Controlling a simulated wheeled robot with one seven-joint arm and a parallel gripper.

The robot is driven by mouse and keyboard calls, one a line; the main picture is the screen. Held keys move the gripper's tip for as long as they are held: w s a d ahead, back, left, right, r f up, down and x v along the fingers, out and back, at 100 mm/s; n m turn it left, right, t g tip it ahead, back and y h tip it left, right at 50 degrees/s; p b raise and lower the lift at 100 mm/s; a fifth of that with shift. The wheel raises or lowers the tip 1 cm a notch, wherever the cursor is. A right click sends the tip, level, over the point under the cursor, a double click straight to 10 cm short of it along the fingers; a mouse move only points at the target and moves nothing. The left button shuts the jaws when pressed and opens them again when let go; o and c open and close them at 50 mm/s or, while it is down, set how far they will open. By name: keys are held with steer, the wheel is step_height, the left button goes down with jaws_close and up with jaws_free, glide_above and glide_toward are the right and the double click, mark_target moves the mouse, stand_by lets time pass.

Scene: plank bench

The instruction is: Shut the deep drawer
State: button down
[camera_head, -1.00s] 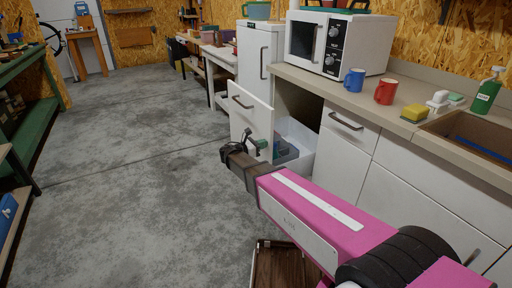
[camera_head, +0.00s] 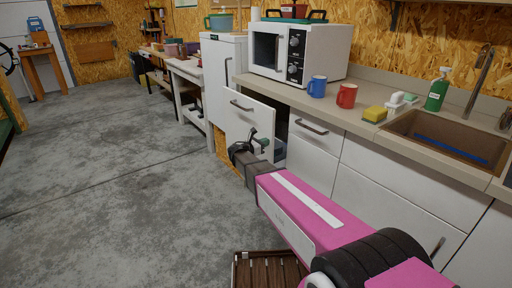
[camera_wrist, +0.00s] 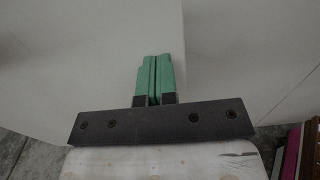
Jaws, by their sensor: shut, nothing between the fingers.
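The deep drawer (camera_head: 243,118) is the white front with a grey bar handle (camera_head: 241,106), left of the other cabinet fronts in the head view. It stands partly out from under the counter, with a dark gap and a little of its bluish inside showing at its right. My gripper (camera_head: 265,143) is low in front of the drawer front, below and right of the handle. In the wrist view its green fingers (camera_wrist: 155,78) are together with nothing between them, up against or very near a white panel (camera_wrist: 90,60). I cannot tell if they touch it.
The counter (camera_head: 365,125) holds a microwave (camera_head: 300,50), a blue mug (camera_head: 317,87), a red mug (camera_head: 347,96), a sponge and a green bottle. A closed drawer (camera_head: 315,130) is to the right. A slatted wooden crate (camera_head: 268,270) lies on the floor. Floor at left is clear.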

steer(key=x, duration=1.1)
steer(key=shift+w+r, duration=0.1)
steer(key=shift+w, duration=0.1)
